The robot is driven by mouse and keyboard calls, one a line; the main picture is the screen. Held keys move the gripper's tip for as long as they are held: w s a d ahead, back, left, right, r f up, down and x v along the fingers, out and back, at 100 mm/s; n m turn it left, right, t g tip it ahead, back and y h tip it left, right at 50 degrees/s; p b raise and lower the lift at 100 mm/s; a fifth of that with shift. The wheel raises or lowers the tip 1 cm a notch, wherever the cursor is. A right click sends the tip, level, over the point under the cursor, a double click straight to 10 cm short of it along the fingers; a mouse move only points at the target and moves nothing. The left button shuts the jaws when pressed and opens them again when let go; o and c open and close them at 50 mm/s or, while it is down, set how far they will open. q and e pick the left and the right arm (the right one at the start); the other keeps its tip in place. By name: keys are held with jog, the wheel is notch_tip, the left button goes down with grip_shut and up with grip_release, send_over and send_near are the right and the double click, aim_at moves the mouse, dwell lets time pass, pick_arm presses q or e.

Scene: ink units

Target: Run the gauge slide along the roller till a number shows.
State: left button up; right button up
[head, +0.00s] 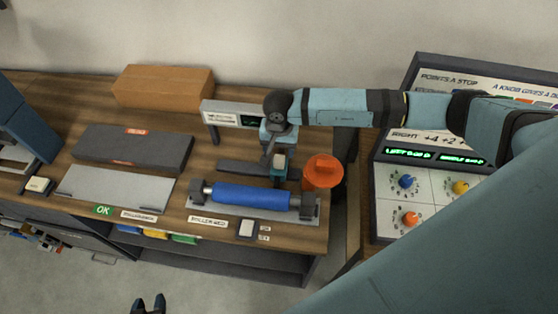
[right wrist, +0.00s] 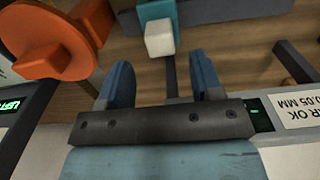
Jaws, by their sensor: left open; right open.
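The blue roller (head: 250,195) lies across its dark end stands on a grey base near the bench's front edge. Behind it runs a dark rail (head: 232,168) carrying the teal gauge slide (head: 280,173), near the rail's right end. The slide's white-tipped block (right wrist: 159,38) shows in the right wrist view. My right gripper (head: 271,152) is open just behind and above the slide. In the right wrist view its two blue fingers (right wrist: 163,75) are apart and empty, with the white block beyond their tips. My left gripper is not in view.
A gauge display panel (head: 222,114) stands behind the rail; its reading is unclear. An orange round part (head: 322,172) stands close right of the slide. A dark box (head: 132,148), a grey plate (head: 115,188) and a cardboard box (head: 163,88) lie left. A knob console (head: 430,187) stands right.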

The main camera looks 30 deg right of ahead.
aim_at(279, 158)
notch_tip(279, 158, down, 5)
jog(key=shift+r+b, duration=0.1)
jog(key=shift+b, duration=0.75)
jog(key=shift+f, duration=0.55)
pick_arm(q)
jog(key=shift+w+d+f, duration=0.15)
jog(key=shift+w+f, duration=0.1)
jog(key=shift+f, duration=0.25)
jog(key=shift+w+d+f, duration=0.1)
jog(key=shift+w+f, duration=0.1)
jog(key=shift+f, duration=0.3)
pick_arm(e)
grip_shut()
pick_arm(q)
jog(key=shift+s+f, duration=0.15)
jog(key=shift+s, duration=0.05)
pick_arm(e)
jog(key=shift+d, duration=0.1)
